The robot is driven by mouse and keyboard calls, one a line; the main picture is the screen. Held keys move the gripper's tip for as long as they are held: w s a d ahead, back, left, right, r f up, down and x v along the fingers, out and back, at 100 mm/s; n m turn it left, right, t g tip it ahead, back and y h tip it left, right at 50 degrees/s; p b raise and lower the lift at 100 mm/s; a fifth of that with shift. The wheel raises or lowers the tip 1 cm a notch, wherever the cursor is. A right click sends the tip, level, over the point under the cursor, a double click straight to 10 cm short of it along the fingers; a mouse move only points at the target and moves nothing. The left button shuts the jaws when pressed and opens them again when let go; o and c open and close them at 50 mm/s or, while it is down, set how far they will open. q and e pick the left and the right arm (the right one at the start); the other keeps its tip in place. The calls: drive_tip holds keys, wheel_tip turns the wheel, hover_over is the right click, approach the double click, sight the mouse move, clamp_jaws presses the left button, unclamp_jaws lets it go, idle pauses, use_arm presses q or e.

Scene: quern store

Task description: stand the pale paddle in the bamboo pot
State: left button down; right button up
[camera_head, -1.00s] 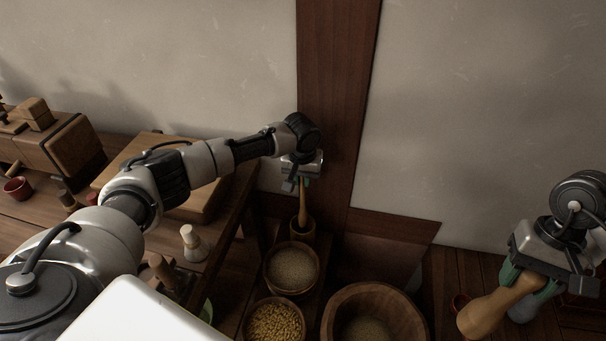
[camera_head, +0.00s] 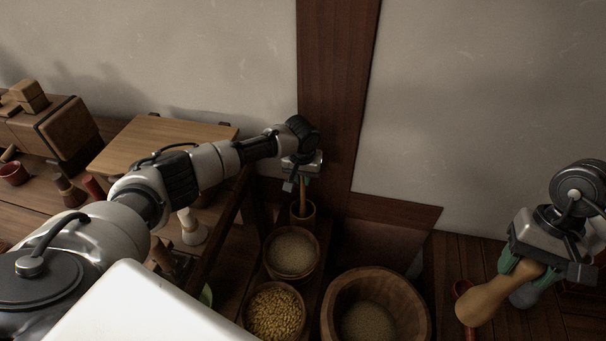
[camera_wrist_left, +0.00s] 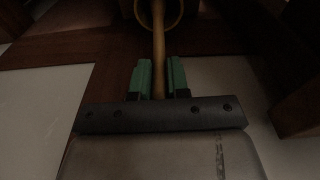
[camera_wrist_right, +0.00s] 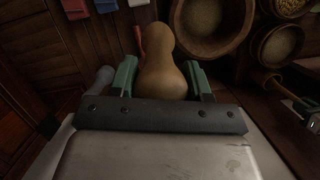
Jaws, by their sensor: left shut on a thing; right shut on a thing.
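The pale paddle's thin handle (camera_head: 303,192) stands roughly upright, with its lower part inside the bamboo pot (camera_head: 302,217). In the left wrist view the handle (camera_wrist_left: 158,55) runs between my left fingers into the round pot mouth (camera_wrist_left: 180,20); the paddle's lower end is hidden in the pot. My left gripper (camera_head: 303,178) is shut on the handle just above the pot. My right gripper (camera_head: 525,268) is shut on a tan gourd-shaped thing (camera_head: 487,300), far to the right; it also shows in the right wrist view (camera_wrist_right: 162,75).
A bowl of grain (camera_head: 292,231), a bowl of yellow kernels (camera_head: 273,287) and a large wooden bowl (camera_head: 330,300) stand in front of the pot. A dark post (camera_head: 338,100) rises behind it. A bench (camera_head: 45,200) with a whisk-like thing (camera_head: 190,232) is left.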

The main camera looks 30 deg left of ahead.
use_arm(q)
drive_tip(key=c, duration=1)
unclamp_jaws()
drive_tip(key=r, duration=0.4)
drive_tip(key=s+r+p, duration=0.1)
drive_tip(key=r, duration=0.3)
drive_tip(key=r+p, duration=0.1)
drive_tip(key=r, duration=0.3)
drive_tip(key=shift+s+d, duration=0.15)
drive_tip(key=shift+d, duration=0.05)
use_arm(e)
wheel_tip(320, 180, up, 3)
drive_tip(key=shift+f, duration=0.2)
use_arm(q)
drive_tip(key=shift+f, duration=0.1)
